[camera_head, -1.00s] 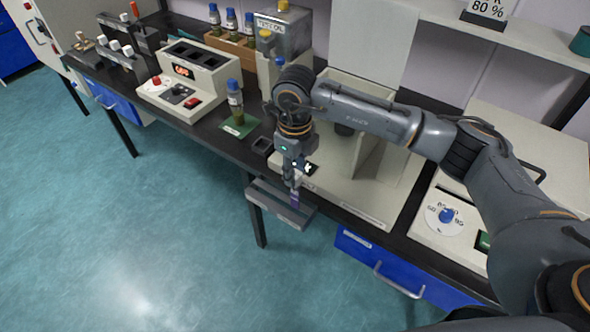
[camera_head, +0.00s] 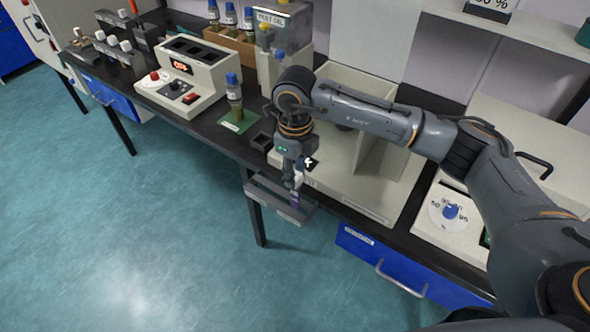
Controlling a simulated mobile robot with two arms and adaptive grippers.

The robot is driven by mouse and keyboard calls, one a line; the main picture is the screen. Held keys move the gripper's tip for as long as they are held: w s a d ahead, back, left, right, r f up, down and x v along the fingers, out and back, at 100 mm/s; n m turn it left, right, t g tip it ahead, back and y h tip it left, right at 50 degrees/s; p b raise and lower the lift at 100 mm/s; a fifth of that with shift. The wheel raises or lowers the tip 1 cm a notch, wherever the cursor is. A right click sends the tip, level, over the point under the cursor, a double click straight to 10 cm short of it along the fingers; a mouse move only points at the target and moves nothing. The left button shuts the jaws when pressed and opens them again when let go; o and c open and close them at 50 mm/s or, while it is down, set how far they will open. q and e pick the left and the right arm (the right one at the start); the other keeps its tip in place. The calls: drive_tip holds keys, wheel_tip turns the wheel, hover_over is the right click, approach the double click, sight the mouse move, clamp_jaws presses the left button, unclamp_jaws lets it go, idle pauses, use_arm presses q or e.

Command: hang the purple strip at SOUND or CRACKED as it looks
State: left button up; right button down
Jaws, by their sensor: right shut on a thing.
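My right gripper (camera_head: 297,181) points down in front of the bench edge and is shut on the purple strip (camera_head: 295,200). Only a small part of the strip shows below the fingers. Strip and fingertips are over a grey tray-like holder (camera_head: 268,201) at the bench front; I cannot tell whether the strip touches it. Cracks on the strip are too small to make out. I cannot read SOUND or CRACKED anywhere. Grey racks with white knobs (camera_head: 112,50) stand at the far left. My left gripper is not in view.
An instrument with a red display (camera_head: 190,75) stands left on the black bench. A blue-capped bottle (camera_head: 234,90) stands on a green mat (camera_head: 240,121). A TEST OIL can (camera_head: 285,30) is behind. A pale open-fronted enclosure (camera_head: 375,185) lies beside my gripper. The floor at left is clear.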

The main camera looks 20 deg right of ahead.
drive_tip(key=shift+f+b, duration=3.5)
drive_tip(key=shift+f, duration=0.85)
drive_tip(key=c, duration=1)
unclamp_jaws()
drive_tip(key=shift+r+p, duration=1.6)
drive_tip(key=shift+r, duration=1.5)
